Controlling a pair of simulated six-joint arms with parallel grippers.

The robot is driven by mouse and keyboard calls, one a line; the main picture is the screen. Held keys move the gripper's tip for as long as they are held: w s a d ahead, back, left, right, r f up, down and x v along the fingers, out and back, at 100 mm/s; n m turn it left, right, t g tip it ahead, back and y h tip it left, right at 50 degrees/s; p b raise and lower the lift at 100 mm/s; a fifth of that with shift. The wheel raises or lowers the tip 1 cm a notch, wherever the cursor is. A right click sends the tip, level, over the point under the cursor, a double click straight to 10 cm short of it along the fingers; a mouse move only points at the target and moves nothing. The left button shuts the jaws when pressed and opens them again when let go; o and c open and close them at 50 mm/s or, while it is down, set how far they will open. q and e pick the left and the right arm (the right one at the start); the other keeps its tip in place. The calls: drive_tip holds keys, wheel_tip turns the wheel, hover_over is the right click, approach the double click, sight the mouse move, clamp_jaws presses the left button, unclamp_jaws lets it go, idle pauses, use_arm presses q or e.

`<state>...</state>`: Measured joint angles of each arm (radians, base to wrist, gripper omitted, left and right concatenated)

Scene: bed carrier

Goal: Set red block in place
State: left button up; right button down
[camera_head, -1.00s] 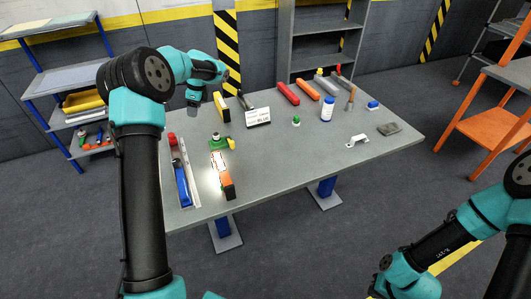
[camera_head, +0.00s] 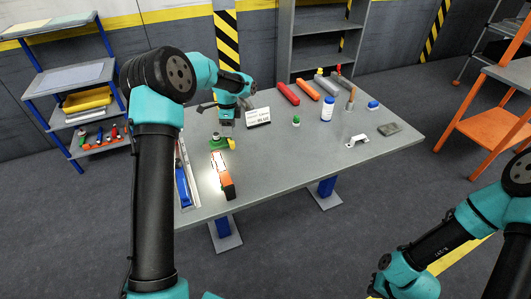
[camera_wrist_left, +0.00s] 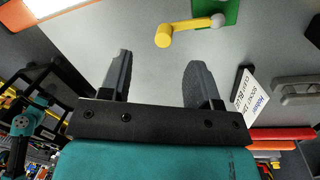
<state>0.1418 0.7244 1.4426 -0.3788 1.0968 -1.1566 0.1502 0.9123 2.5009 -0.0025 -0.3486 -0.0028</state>
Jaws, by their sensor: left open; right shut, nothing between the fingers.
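A long red block (camera_head: 288,94) lies at the back of the grey table (camera_head: 290,165), beside an orange block (camera_head: 307,90). Part of it also shows at the lower right of the left wrist view (camera_wrist_left: 285,133). My left gripper (camera_head: 227,126) hangs over the left part of the table, left of the red block and by a green piece with a yellow handle (camera_head: 219,141). In the left wrist view its fingers (camera_wrist_left: 158,60) are apart with nothing between them. My right arm is at the lower right; its gripper does not show.
A white sign (camera_head: 258,116) stands between my left gripper and the red block. A white bottle (camera_head: 327,109), a white handle (camera_head: 356,140) and a blue block (camera_head: 373,105) are on the right. An orange and black tool (camera_head: 226,185) lies front left. The middle front is clear.

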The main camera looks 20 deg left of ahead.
use_arm(q)
drive_tip(key=s+d+f+h, duration=0.1)
drive_tip(key=d, duration=0.4)
drive_tip(key=s+d+f+h, duration=0.1)
drive_tip(key=d+f, duration=0.1)
drive_tip(key=d, duration=0.4)
drive_tip(key=s+d+f+h, duration=0.1)
drive_tip(key=d+f, duration=0.1)
drive_tip(key=d, duration=0.3)
drive_tip(key=shift+s+d+n+g, duration=0.1)
drive_tip(key=shift+d+n+g, duration=0.15)
drive_tip(key=shift+n+g, duration=0.05)
drive_tip(key=w+a+r+y, duration=0.1)
drive_tip(key=a, duration=0.4)
drive_tip(key=w+a+r+y, duration=0.1)
drive_tip(key=a+r, duration=0.1)
drive_tip(key=a, duration=0.4)
drive_tip(key=w+a+r+y, duration=0.1)
drive_tip(key=a+r, duration=0.1)
drive_tip(key=a, duration=0.3)
drive_tip(key=shift+a, duration=0.15)
drive_tip(key=s+a+r+y, duration=0.1)
drive_tip(key=a+r, duration=0.4)
drive_tip(key=a, duration=0.5)
drive_tip(key=s+a+r+y, duration=0.1)
drive_tip(key=a+r+y, duration=0.2)
drive_tip(key=a, duration=0.7)
drive_tip(key=shift+a+r+y, duration=0.2)
drive_tip(key=shift+r+y, duration=0.1)
drive_tip(key=shift+r, duration=0.55)
